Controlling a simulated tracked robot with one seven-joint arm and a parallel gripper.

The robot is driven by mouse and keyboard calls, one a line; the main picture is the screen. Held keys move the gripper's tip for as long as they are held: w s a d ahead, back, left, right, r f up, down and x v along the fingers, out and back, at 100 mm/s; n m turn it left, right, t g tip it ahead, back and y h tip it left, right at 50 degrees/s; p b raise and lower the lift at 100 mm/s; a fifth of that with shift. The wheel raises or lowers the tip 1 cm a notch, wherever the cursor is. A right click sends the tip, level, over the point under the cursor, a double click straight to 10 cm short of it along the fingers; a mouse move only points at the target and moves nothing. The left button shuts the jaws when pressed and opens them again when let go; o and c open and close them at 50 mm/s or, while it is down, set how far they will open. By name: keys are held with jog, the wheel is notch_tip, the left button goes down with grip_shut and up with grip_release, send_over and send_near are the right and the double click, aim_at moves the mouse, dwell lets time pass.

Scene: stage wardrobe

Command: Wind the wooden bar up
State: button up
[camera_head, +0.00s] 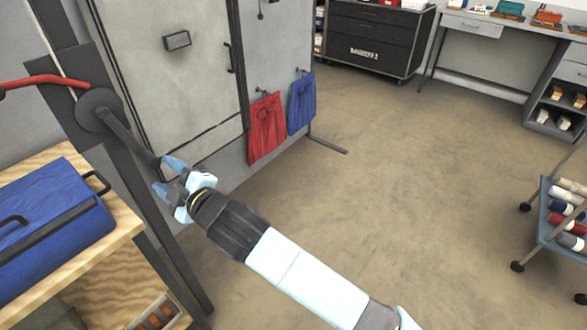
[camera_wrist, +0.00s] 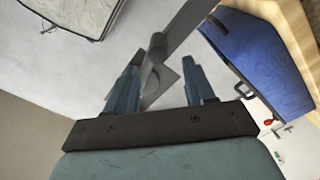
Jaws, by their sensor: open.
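A dark winch with a round hub (camera_head: 97,110) is mounted on a dark upright post (camera_head: 152,205) at the left. Its grey crank arm (camera_head: 131,138) slants down and right from the hub towards my gripper. In the wrist view the crank arm (camera_wrist: 186,27) comes down from the top to a grey end piece between the fingers. My gripper (camera_head: 165,174) is open at the crank's lower end; it also shows in the wrist view (camera_wrist: 163,75). I cannot tell whether either finger touches the crank. A pale cord (camera_head: 52,45) runs down the post. The wooden bar is not in view.
A red lever (camera_head: 35,81) sticks out left of the hub. A blue case (camera_head: 55,225) lies on a wooden bench (camera_head: 125,222) close beside the post. Red (camera_head: 267,128) and blue (camera_head: 302,102) cloths hang on the grey panel. The floor at centre is clear; a trolley stands at right.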

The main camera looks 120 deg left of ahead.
jog(key=shift+w+d, duration=0.2)
jog(key=shift+w, duration=1)
jog(key=shift+w+d, duration=0.15)
jog(key=shift+w, duration=1.05)
